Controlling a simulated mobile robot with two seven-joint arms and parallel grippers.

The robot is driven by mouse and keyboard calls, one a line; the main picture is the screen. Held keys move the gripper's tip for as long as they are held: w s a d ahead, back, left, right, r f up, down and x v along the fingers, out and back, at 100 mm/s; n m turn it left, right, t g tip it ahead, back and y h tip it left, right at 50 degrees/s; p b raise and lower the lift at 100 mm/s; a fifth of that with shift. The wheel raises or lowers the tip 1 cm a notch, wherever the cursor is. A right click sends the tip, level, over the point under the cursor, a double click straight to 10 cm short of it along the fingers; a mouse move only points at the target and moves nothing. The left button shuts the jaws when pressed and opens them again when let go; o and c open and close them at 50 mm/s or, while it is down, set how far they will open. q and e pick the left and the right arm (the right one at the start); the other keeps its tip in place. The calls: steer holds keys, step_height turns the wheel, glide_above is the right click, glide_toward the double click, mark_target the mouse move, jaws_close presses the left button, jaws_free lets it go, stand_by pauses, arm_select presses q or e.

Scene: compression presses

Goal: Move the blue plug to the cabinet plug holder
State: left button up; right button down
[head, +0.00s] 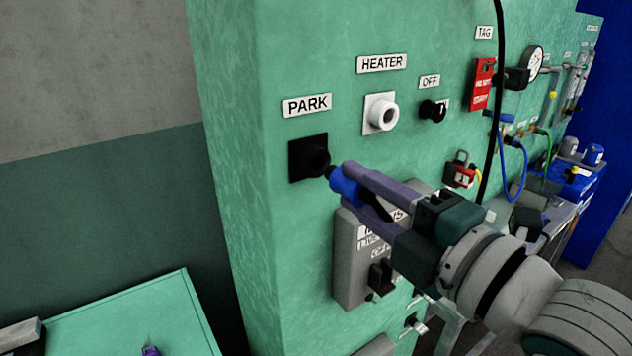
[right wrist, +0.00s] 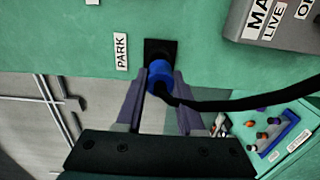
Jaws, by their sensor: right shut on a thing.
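The blue plug (head: 345,184) is held between the purple fingers of my right gripper (head: 366,188), which is shut on it. The plug's dark front end points at the black PARK holder (head: 308,158) on the green cabinet front. In the right wrist view the plug (right wrist: 160,76) lies between the fingertips, right in front of the black holder plate (right wrist: 160,47). I cannot tell whether its tip is inside the holder or just short of it. A black cable (right wrist: 240,105) runs from the plug to the right. My left gripper is not in view.
The white HEATER socket (head: 381,113) and black OFF knob (head: 432,110) sit above right. A grey switch box (head: 350,262) is close below my right gripper. A black cable (head: 497,100) hangs at the right. A green-topped surface (head: 110,318) stands lower left.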

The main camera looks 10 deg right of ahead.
mark_target(338, 177)
steer(key=shift+w+a, duration=0.25)
steer(key=shift+w, duration=0.35)
steer(key=shift+r, duration=0.1)
stand_by(0.6)
stand_by(0.7)
steer(key=shift+b+x, duration=0.75)
steer(key=shift+x, duration=0.65)
steer(key=shift+c, duration=2.2)
jaws_free()
steer(key=shift+w, duration=0.1)
